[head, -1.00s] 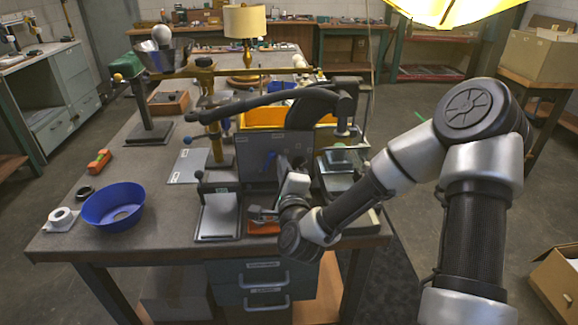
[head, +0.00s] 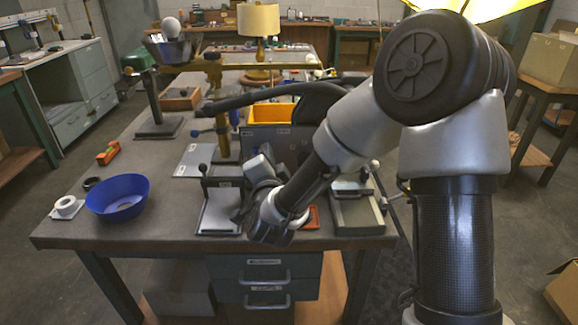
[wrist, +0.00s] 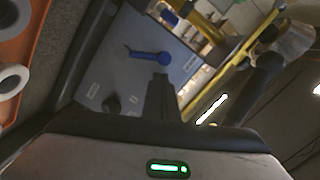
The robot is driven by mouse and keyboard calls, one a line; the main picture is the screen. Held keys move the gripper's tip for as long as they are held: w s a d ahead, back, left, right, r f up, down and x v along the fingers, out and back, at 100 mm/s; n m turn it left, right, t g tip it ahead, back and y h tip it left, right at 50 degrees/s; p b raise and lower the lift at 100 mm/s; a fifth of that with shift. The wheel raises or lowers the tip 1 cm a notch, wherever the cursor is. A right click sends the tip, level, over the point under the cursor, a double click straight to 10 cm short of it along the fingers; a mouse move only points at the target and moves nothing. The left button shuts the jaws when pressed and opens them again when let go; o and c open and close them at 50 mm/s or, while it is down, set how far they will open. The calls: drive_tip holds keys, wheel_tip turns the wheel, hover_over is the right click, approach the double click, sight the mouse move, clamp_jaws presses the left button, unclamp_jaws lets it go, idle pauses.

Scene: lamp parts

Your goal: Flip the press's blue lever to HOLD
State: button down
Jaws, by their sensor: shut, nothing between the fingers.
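The press's grey panel (wrist: 120,75) fills the upper left of the wrist view, tilted in the picture. The blue lever (wrist: 148,54) is mounted on it, its round hub at the right and its handle pointing left. Small white labels sit on the panel, too blurred to read. My gripper (wrist: 160,82) is shut and empty, its tips just below the lever's hub in that view; I cannot tell whether they touch.
A black knob (wrist: 111,103) sticks out near the panel. A yellow bin (head: 270,113) is behind the panel.

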drive_tip(key=shift+a+n+b, duration=0.35)
drive_tip(key=shift+a+n, duration=0.15)
drive_tip(key=shift+n, duration=0.3)
drive_tip(key=s, duration=0.7)
drive_tip(key=shift+s+d+r+p, duration=0.15)
drive_tip(key=shift+s+d+p, duration=0.1)
drive_tip(key=shift+p, duration=0.1)
